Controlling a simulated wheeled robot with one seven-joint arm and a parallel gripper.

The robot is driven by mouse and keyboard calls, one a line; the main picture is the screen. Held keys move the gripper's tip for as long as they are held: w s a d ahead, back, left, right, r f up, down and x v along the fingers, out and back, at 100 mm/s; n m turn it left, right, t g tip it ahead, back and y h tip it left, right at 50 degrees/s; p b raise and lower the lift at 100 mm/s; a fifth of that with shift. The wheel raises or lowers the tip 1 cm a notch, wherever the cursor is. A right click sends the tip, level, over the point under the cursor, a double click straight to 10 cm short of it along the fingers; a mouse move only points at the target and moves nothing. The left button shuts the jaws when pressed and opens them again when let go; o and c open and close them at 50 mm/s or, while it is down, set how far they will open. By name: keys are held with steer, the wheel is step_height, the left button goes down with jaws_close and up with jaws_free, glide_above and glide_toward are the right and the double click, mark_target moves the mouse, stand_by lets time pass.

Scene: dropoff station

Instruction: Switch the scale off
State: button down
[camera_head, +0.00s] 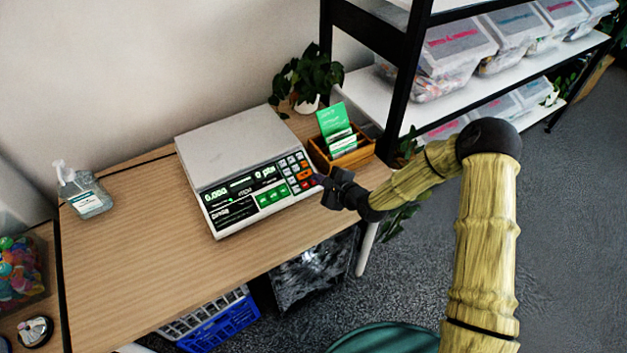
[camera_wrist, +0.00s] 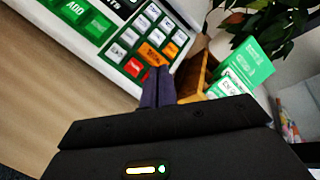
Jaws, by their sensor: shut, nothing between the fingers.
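The scale (camera_head: 240,165) stands on the wooden table, with a pale weighing plate and a sloped front panel. Its display is lit and shows digits. The keypad at the panel's right end has white, orange and red keys, and it also shows in the wrist view (camera_wrist: 150,45). My gripper (camera_head: 321,181) is shut and empty at the right end of the keypad. In the wrist view its fingertips (camera_wrist: 158,72) are close to the orange and red keys and hide part of the keypad's edge. I cannot tell whether they touch a key.
A wooden card box (camera_head: 345,155) with green cards stands just right of the scale, close to my gripper. A potted plant (camera_head: 304,80) is behind it. A sanitizer bottle (camera_head: 82,192) stands at the left. The table's front left is clear. A shelf (camera_head: 470,85) with bins is at the right.

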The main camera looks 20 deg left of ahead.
steer(key=shift+w+a+f+b, duration=0.1)
steer(key=shift+w+f+b, duration=0.05)
steer(key=shift+f+b, duration=0.2)
steer(key=shift+a+f, duration=0.15)
steer(key=shift+f, duration=0.25)
stand_by(0.8)
steer(key=shift+r, duration=0.1)
steer(key=shift+d+r+p, duration=0.25)
steer(key=shift+r+p, duration=0.15)
steer(key=shift+r, duration=0.25)
steer(key=r+p, duration=0.1)
steer(key=s+d+r+p, duration=0.1)
steer(key=r, duration=0.1)
steer(key=r+p, duration=0.1)
steer(key=shift+s+d+r+p, duration=0.3)
steer(key=shift+p, duration=0.1)
stand_by(0.3)
stand_by(0.8)
